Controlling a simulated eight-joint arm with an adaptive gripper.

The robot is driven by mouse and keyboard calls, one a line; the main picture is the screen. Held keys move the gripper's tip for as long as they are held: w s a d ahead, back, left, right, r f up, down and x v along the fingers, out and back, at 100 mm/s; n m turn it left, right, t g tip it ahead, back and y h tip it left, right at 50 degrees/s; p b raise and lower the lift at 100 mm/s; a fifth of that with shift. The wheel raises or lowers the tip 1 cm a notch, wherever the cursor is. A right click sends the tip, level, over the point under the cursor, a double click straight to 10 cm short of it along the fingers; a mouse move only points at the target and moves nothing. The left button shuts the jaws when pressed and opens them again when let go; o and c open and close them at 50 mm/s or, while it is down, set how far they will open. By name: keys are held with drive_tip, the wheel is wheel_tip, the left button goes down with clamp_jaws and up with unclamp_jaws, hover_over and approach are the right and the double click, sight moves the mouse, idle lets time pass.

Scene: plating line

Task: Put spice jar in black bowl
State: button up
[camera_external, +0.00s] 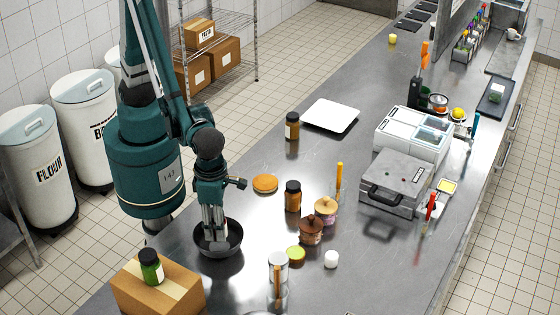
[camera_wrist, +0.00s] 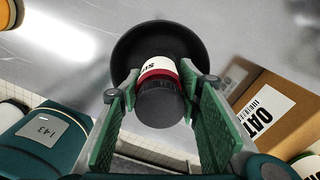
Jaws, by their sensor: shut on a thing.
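The spice jar (camera_wrist: 158,98), with a dark lid, a red band and a white label, is between the two green-padded fingers of my gripper (camera_wrist: 159,80) in the wrist view. My gripper is shut on the jar. The black bowl (camera_wrist: 125,52) is right beyond the jar there. In the external view the bowl (camera_external: 219,250) stands on the steel counter, and my gripper (camera_external: 215,232) points down into its opening. The jar is mostly hidden by the fingers in that view. I cannot tell whether it touches the bowl's bottom.
A cardboard box (camera_external: 160,292) with a green-labelled jar (camera_external: 151,267) on top stands left of the bowl. Brown jars (camera_external: 292,196), a brown pot (camera_external: 311,230) and a glass canister (camera_external: 278,270) stand to the right. A white tray (camera_external: 331,115) lies farther back.

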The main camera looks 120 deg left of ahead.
drive_tip(key=shift+f, duration=2.1)
drive_tip(key=shift+f+b, duration=0.2)
drive_tip(key=shift+b, duration=0.15)
drive_tip(key=o, duration=1)
drive_tip(key=shift+r, duration=0.1)
drive_tip(key=shift+r+p, duration=0.2)
drive_tip(key=shift+p, duration=0.1)
drive_tip(key=shift+r, duration=5.95)
